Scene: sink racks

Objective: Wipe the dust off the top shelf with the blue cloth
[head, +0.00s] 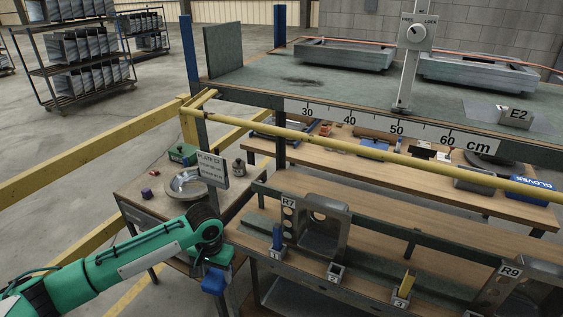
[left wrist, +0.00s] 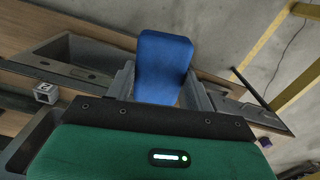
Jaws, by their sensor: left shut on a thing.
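The top shelf (head: 345,88) is a grey-green board with a ruler strip along its front edge. A dark smudge of dust (head: 302,82) lies on its left half. My left gripper (head: 216,272) is low at the left end of the lower rack, below and in front of the top shelf. It is shut on the blue cloth (head: 214,282). In the left wrist view the blue cloth (left wrist: 164,65) stands out as a folded pad between the two fingers, clear of the shelf. My right gripper is not in view.
A yellow rail (head: 340,143) crosses in front of the top shelf, below its edge. Grey trays (head: 345,55) stand at the shelf's back, and an upright post with a knob (head: 415,32) rises from it. Below are a small table with a plate (head: 186,183) and bracket R7 (head: 335,210).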

